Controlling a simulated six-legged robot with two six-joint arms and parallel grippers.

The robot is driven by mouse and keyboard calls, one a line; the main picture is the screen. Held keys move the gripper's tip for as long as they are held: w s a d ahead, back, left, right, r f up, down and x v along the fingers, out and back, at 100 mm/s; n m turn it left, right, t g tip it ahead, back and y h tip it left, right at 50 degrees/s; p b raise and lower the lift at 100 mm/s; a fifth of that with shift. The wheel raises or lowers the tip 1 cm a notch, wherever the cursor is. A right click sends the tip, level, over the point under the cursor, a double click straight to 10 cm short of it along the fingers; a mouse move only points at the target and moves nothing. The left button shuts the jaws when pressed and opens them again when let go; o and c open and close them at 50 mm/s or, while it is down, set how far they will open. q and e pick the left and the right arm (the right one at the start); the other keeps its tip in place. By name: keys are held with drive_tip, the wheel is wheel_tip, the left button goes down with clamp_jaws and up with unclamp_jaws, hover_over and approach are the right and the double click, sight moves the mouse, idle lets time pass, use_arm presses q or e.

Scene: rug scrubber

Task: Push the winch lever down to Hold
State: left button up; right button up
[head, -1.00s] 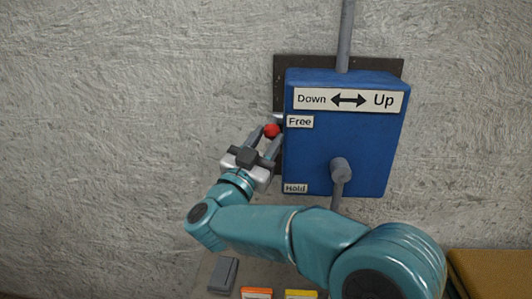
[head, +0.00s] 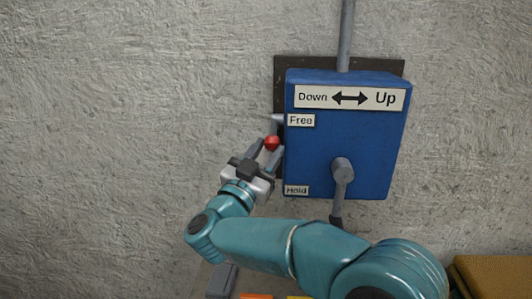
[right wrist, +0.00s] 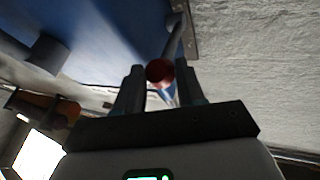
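The blue winch box (head: 375,130) is on the wall, with a "Free" label (head: 301,120) above a "Hold" label (head: 296,190) at its left edge. The winch lever, a grey rod with a red knob (head: 272,143), is at the box's left side. The knob is a little below "Free" and well above "Hold". My right gripper (head: 269,151) has its fingers on both sides of the knob. In the right wrist view, the knob (right wrist: 159,71) sits between the fingertips, seemingly touching both. My left gripper is not in view.
A grey crank (head: 342,170) hangs on the box's front, behind my right arm. A grey pole (head: 346,35) rises above the box. A yellow-brown surface (head: 495,275) is at the lower right. The wall to the left is clear.

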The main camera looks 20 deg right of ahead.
drive_tip(key=o, duration=0.4)
drive_tip(key=shift+w+d+f, duration=0.1)
drive_tip(key=shift+w+f, duration=0.05)
drive_tip(key=shift+f, duration=0.1)
drive_tip(key=shift+c, duration=0.2)
drive_tip(key=b+v, duration=0.3)
drive_tip(key=v, duration=1.3)
